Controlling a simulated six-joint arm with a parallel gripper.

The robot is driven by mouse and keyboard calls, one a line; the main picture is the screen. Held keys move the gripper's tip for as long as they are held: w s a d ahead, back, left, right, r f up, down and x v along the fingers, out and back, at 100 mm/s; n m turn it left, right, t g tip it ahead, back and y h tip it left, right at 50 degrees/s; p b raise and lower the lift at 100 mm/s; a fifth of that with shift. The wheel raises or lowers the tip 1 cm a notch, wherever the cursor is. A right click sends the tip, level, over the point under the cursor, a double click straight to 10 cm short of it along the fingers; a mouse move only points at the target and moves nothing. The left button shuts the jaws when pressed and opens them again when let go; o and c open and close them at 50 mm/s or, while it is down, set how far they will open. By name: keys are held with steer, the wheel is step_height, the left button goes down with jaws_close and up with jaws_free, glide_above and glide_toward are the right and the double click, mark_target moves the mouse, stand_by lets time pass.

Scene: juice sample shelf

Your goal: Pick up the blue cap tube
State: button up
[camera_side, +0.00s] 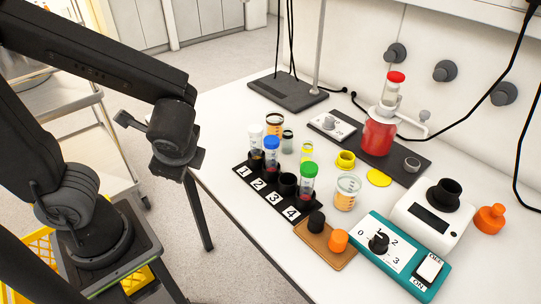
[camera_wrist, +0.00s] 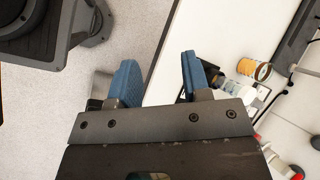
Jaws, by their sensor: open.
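The blue cap tube (camera_side: 271,152) stands upright in the black numbered rack (camera_side: 236,168), at the slot behind label 2. A white-capped tube (camera_side: 255,138) stands at slot 1, and a green-capped tube (camera_side: 307,182) at slot 4. Slot 3 shows only a black holder (camera_side: 287,185). My gripper (camera_wrist: 157,80) is open and empty in the wrist view, its two blue fingers apart over the floor and table edge. In the side view my arm's end is left of the table, well apart from the rack. I cannot make out the blue cap in the wrist view.
Jars and beakers stand behind and right of the rack, including an orange-banded beaker (camera_side: 347,192). A brown pad (camera_side: 318,238) and a teal dial box (camera_side: 385,262) lie to its right. A red-filled flask (camera_side: 378,135) stands farther back. The table left of the rack is clear.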

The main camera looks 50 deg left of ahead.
steer(key=w+f+m+t+y, duration=0.1)
steer(key=w+m+t+y, duration=0.25)
steer(key=m, duration=0.35)
steer(key=m+t+h, duration=0.2)
steer(key=m+t, duration=0.9)
steer(key=m, duration=0.2)
glide_toward(272, 140)
steer(key=x, duration=1)
steer(key=shift+a, duration=0.1)
steer(key=shift+c, duration=0.3)
steer(key=c, duration=0.6)
